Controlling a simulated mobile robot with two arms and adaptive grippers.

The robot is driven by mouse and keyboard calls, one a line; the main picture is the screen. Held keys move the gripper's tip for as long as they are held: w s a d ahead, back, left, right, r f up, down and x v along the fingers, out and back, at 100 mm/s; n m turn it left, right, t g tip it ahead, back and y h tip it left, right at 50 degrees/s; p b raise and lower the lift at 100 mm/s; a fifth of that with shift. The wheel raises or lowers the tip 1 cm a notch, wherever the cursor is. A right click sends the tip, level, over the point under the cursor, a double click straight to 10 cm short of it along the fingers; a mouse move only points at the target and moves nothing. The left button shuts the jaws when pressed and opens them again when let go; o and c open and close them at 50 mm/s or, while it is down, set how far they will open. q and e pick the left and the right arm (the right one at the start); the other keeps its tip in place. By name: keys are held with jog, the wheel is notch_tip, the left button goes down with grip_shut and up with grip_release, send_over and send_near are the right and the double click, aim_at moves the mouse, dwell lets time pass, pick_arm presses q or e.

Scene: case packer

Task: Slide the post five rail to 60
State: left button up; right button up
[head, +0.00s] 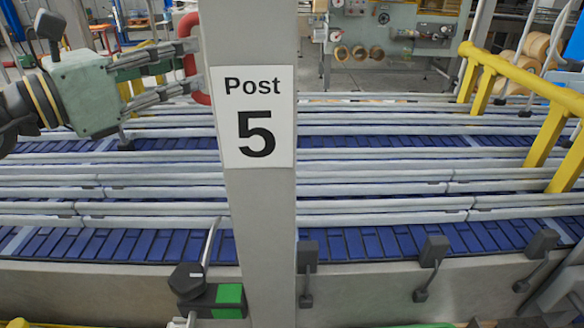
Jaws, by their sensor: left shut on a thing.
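The post (259,210) is a grey column in the middle of the head view with a white "Post 5" sign (254,116). A red curved handle (189,62) shows at the post's left edge, partly hidden by it. My left gripper (191,70) reaches in from the left and is shut on the red handle, its fingertips close to the post. Long pale guide rails (380,190) run left to right behind the post. My right gripper is out of view.
Blue conveyor belts (385,241) lie between the rails. Black clamps (434,250) line the near metal edge. Yellow railings (530,75) stand at the right. A machine panel with several rolls (360,52) is at the back.

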pick_arm(q)
jog(key=shift+w, duration=0.15)
grip_shut()
jog(key=shift+w+r, duration=0.1)
jog(key=shift+w, duration=0.25)
jog(key=o, duration=1)
grip_release()
jog(key=shift+c, duration=0.2)
jog(key=shift+s+a+f+b, duration=0.25)
jog(key=shift+s+a+b, duration=0.1)
jog(key=shift+a+b, duration=0.1)
jog(key=b+v, duration=0.3)
jog(key=v, duration=0.3)
jog(key=shift+d+r+b, duration=0.1)
jog(key=shift+r+b, duration=0.05)
jog(key=shift+b, duration=0.25)
